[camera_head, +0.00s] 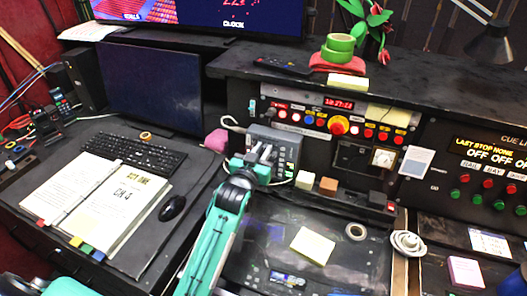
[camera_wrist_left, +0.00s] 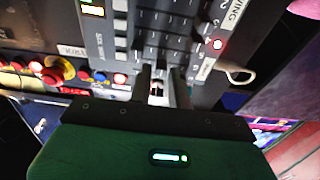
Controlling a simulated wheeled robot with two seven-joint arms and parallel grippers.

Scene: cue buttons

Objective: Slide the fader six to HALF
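The grey fader console (camera_head: 286,150) stands at the back of the desk, below the red-lit button panel. It also shows in the left wrist view (camera_wrist_left: 125,40), with rows of slots and small caps. My left gripper (camera_head: 260,153) is at the console's front face, its two fingers apart. In the left wrist view the gripper (camera_wrist_left: 161,78) has a small light-and-dark cap (camera_wrist_left: 157,88) between its fingers. I cannot tell whether the fingers touch it. The fader numbers and the HALF mark are too small to read. My right gripper is not in view.
A button panel (camera_head: 325,118) with a large red-and-yellow knob is right of the console. A cream block (camera_head: 305,180) and an orange-brown block (camera_head: 329,185) stand close by on the right. A pink object (camera_head: 216,142) lies left. A yellow note (camera_head: 312,245) lies on the dark desk surface.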

